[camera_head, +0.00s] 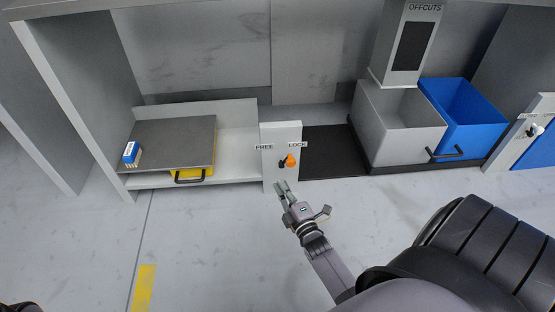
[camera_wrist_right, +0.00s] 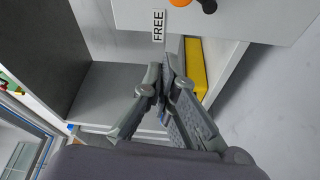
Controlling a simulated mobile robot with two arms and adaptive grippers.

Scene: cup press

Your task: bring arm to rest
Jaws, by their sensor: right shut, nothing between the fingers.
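My right gripper (camera_head: 281,187) is shut and empty, in front of a light grey post. In the right wrist view its fingers (camera_wrist_right: 166,66) meet at the tips with nothing between them. The post (camera_head: 281,134) carries an orange knob (camera_head: 290,160) between the labels FREE (camera_head: 265,147) and LOCK (camera_head: 297,144). In the head view the gripper is just below the knob, and I cannot tell whether it touches the post. The knob also shows at the top of the right wrist view (camera_wrist_right: 208,4). My left gripper is not in view.
Left of the post, a grey plate (camera_head: 178,138) lies over a yellow drawer (camera_head: 193,174), with a small blue-and-white box (camera_head: 131,152) on its corner. The front floor is clear.

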